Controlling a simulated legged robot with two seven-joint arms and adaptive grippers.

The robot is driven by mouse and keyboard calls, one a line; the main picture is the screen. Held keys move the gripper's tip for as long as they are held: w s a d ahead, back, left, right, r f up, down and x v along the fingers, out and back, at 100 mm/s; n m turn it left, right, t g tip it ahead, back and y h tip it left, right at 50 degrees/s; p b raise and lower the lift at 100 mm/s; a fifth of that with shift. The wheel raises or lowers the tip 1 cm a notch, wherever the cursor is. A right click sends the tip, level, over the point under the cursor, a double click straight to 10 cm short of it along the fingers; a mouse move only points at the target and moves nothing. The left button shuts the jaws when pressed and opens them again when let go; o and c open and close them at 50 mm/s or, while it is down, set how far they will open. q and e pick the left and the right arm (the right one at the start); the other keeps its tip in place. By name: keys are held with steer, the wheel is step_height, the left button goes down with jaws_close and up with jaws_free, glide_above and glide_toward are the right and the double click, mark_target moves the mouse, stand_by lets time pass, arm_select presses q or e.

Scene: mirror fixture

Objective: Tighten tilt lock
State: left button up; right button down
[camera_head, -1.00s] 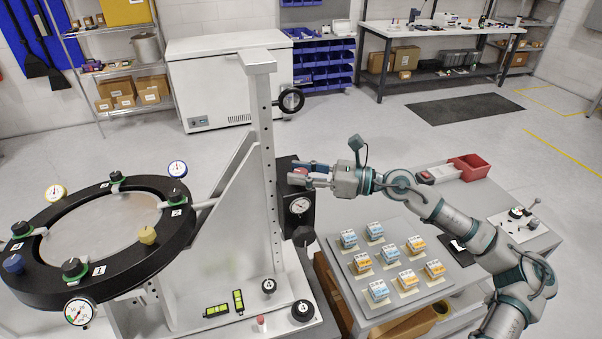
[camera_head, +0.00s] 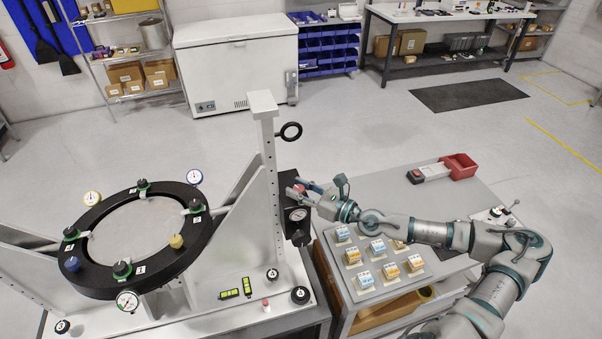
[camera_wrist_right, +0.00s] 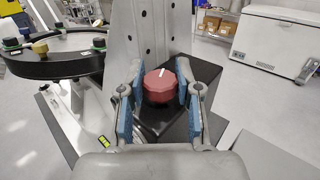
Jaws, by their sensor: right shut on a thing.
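A red round knob (camera_wrist_right: 160,87) with a white pointer mark sits on the black box (camera_wrist_right: 205,88) of the upright fixture. In the head view the red knob (camera_head: 298,188) is small and partly covered by my fingers. My right gripper (camera_head: 306,191) reaches it from the right. In the wrist view the blue-padded fingers of my right gripper (camera_wrist_right: 160,100) stand on either side of the knob and are shut on it. The mirror ring (camera_head: 102,289), black with a pale disc (camera_head: 140,232), lies at the left of the fixture. My left gripper is not in view.
A dial gauge (camera_head: 298,214) and a black knob (camera_head: 301,238) sit just below the red knob. The fixture column (camera_head: 268,165) rises close to the left.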

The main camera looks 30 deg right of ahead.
mark_target(300, 187)
steer(key=h+p, duration=0.1)
steer(key=m+t+h+p, duration=0.1)
steer(key=shift+r+p, duration=0.35)
steer(key=shift+f+m+t+h+p, duration=0.1)
steer(key=shift+m+t+h+p, duration=0.45)
steer(key=shift+m+h, duration=0.85)
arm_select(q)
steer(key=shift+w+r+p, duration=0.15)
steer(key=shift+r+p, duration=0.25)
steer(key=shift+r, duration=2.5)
arm_select(e)
steer(key=shift+f+m+h, duration=0.1)
steer(key=shift+m+h, duration=0.6)
steer(key=shift+h, duration=0.9)
steer(key=shift+f+h, duration=0.1)
steer(key=shift+h, duration=0.2)
steer(key=c, duration=0.8)
jaws_free()
steer(key=shift+d+f, duration=0.1)
steer(key=shift+o, duration=0.2)
steer(key=shift+r, duration=0.25)
step_height(300, 187, up, 9)
steer(key=shift+w+r, duration=0.1)
steer(key=shift+r, duration=0.1)
